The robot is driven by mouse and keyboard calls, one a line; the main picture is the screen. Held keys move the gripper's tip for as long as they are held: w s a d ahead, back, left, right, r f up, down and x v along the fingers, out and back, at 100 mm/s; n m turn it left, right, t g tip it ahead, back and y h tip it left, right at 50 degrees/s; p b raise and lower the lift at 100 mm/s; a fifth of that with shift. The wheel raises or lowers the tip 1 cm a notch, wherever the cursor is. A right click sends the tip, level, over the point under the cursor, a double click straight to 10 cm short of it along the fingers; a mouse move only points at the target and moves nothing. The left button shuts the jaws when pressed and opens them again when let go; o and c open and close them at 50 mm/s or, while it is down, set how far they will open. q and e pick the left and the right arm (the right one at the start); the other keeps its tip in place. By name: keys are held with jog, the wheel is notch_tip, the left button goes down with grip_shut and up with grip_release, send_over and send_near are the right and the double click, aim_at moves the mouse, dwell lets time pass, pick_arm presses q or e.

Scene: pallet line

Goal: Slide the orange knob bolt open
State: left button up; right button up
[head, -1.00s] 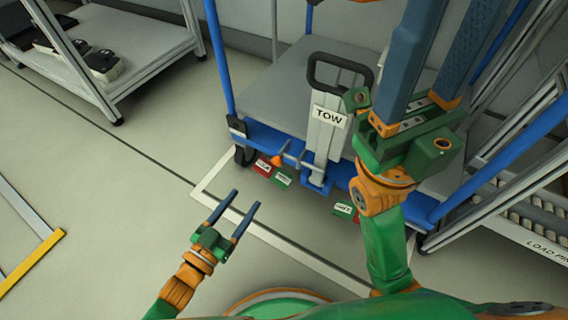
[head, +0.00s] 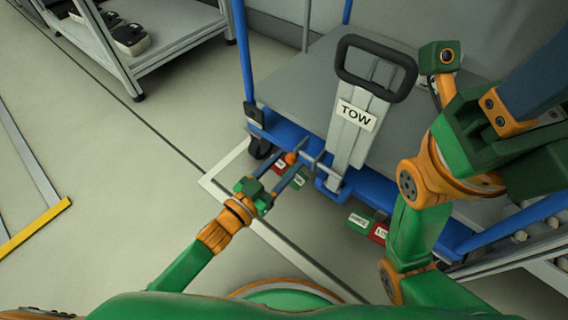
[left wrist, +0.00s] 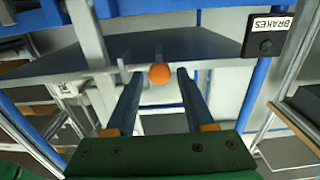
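The orange knob (head: 291,158) is at the front of the blue cart frame, left of the grey TOW post (head: 352,128). In the left wrist view the orange knob (left wrist: 160,75) shows between the fingertips, with a thin grey rod behind it. My left gripper (head: 292,163) is open, with one finger on each side of the knob. The left wrist view shows a gap between the knob and each finger (left wrist: 160,84). My right gripper (head: 515,115) is large at the right edge, away from the knob. Its fingertips are out of frame.
The cart's blue front beam (head: 268,135) and black tow handle (head: 376,68) stand close by. Red and green tags (head: 359,222) hang below the beam. A BRAKES box (left wrist: 268,35) shows in the left wrist view. A shelf rack (head: 165,50) stands back left.

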pick_arm(q)
grip_shut()
dwell(1.2)
